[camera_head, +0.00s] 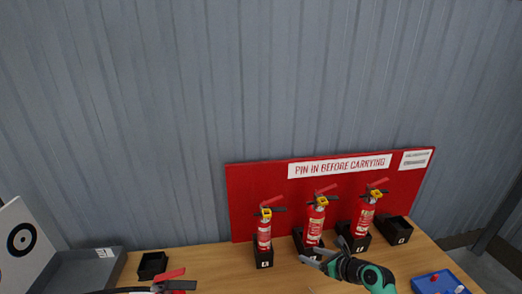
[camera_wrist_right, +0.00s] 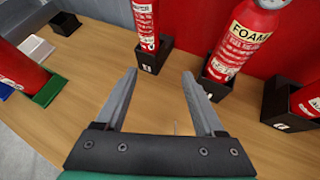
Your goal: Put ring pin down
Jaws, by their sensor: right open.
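My right gripper (camera_head: 312,256) is open, low over the wooden table in front of the middle extinguisher's holder. In the right wrist view its two fingers (camera_wrist_right: 159,74) stand apart with bare table between their tips. I cannot clearly make out a ring pin. Three red extinguishers stand upright in black holders: left (camera_head: 264,233), middle (camera_head: 316,222) and right (camera_head: 365,218). One in the wrist view is labelled FOAM (camera_wrist_right: 240,50). My left gripper is not in view.
A red board (camera_head: 240,195) reading "PIN IN BEFORE CARRYING" stands behind the holders. An empty black holder (camera_head: 397,229) is at the right, another black box (camera_head: 152,265) at the left. A grey tray (camera_head: 75,270), a target panel (camera_head: 22,235) and a blue tray (camera_head: 438,283) flank the table.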

